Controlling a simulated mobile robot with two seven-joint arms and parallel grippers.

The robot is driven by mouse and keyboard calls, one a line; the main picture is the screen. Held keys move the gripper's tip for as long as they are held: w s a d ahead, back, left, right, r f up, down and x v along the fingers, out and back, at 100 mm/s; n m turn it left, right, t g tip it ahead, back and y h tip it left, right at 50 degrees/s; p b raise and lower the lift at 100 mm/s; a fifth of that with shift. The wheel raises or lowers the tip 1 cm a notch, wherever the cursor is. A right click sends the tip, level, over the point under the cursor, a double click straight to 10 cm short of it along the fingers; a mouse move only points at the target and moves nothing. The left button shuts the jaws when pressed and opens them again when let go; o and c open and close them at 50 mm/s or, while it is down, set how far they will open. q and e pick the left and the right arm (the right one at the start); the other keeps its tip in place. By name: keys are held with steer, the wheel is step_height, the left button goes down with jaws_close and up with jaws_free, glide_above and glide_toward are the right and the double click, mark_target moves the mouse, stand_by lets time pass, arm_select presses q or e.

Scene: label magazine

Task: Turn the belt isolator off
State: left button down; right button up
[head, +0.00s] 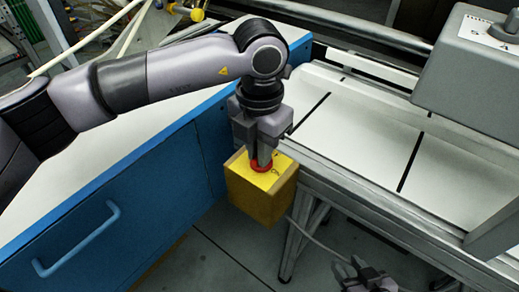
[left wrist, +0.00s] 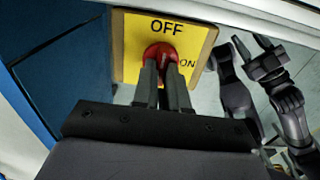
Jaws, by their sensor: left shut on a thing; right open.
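The belt isolator is a yellow box (head: 262,205) hanging between the blue cabinet and the conveyor, with a red knob (head: 261,165) on its top face. In the left wrist view the yellow plate (left wrist: 132,50) reads OFF above the red knob (left wrist: 158,53) and ON to its right. My left gripper (head: 262,160) points down and is shut on the red knob; its fingers also show in the left wrist view (left wrist: 165,75). They cover part of the knob, so I cannot tell which mark it points to. My right gripper (head: 365,270) is open and empty, low at the bottom right.
A blue cabinet (head: 95,235) with a pale worktop (head: 130,165) stands left of the box. The conveyor (head: 365,135) lies to the right, with a grey machine housing (head: 470,75) over it. Grey floor (head: 230,255) shows below the box.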

stand_by(0.5)
arm_select(q)
steer(key=c, duration=1.2)
jaws_free()
steer(key=shift+o, duration=0.2)
steer(key=shift+r, duration=3.65)
